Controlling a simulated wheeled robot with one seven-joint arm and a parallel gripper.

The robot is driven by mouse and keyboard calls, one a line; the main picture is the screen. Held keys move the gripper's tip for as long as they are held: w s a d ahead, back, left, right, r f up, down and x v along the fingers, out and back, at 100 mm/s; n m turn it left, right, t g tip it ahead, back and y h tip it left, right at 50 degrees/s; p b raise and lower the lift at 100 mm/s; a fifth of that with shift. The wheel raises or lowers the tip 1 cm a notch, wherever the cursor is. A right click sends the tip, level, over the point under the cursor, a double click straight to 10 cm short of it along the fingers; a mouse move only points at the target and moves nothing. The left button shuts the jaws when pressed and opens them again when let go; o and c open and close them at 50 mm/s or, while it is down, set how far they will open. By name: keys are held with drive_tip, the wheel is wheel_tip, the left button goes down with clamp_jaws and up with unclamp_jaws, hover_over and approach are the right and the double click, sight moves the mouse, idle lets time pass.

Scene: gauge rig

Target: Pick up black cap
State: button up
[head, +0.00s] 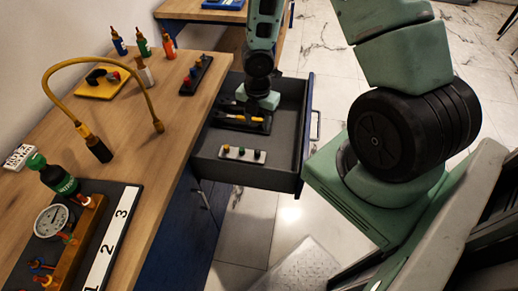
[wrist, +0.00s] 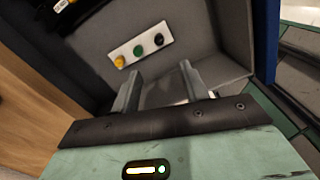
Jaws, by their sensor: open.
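The black cap (wrist: 159,39) sits at one end of a white strip (wrist: 133,45) that also holds an orange cap (wrist: 119,62) and a green cap (wrist: 138,51). In the head view the strip (head: 230,155) lies on the floor of an open drawer, with the black cap (head: 258,155) at its right end. My gripper (wrist: 162,82) is open, with nothing between its fingers. In the head view my gripper (head: 254,112) is over the back part of the drawer, behind the strip; its fingertips are hard to make out there.
The drawer (head: 283,172) has raised walls around the strip. A dark tray with a yellow-handled tool (head: 229,116) lies beneath my gripper. The wooden worktop (head: 155,200) at left carries a gauge (head: 51,220), bottles and a curved yellow hose (head: 103,59).

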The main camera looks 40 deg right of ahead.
drive_tip(key=b, duration=0.3)
hover_over(257, 151)
drive_tip(key=f, duration=0.8)
drive_tip(key=shift+s+f, duration=0.25)
drive_tip(key=shift+f, duration=0.1)
drive_tip(key=shift+w+f+b, duration=0.15)
drive_tip(key=shift+f+b, duration=0.2)
drive_tip(key=shift+f, duration=2.65)
drive_tip(key=shift+c, duration=0.4)
clamp_jaws()
